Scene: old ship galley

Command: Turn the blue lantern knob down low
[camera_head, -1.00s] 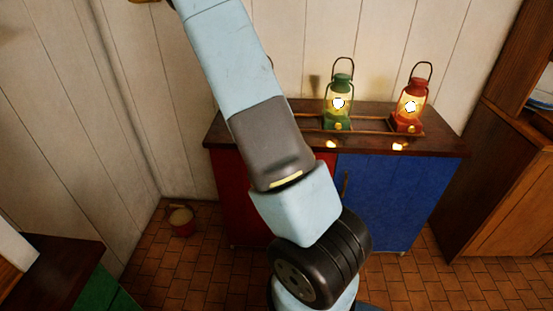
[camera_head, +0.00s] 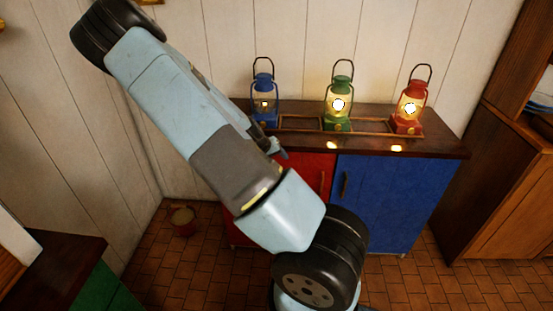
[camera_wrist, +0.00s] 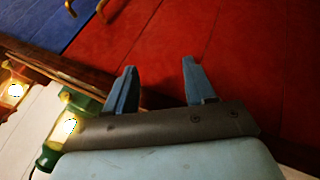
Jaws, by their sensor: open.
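The blue lantern (camera_head: 264,97) stands at the left end of the cabinet top in the head view, and its glow is dimmer than that of the other two lanterns. Its knob is too small to make out. My gripper (camera_wrist: 158,88) is open and empty in the wrist view, with its two blue fingers apart in front of the red cabinet door. In the head view my gripper (camera_head: 278,148) is mostly hidden behind my arm, just below the blue lantern near the counter's front edge. The blue lantern does not show in the wrist view.
A lit green lantern (camera_head: 338,105) and a lit red lantern (camera_head: 410,108) stand to the right in a low wooden rack (camera_head: 372,121). The cabinet has a red door (camera_head: 314,172) and a blue door (camera_head: 392,190) with handles. A bucket (camera_head: 182,220) stands on the tiled floor.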

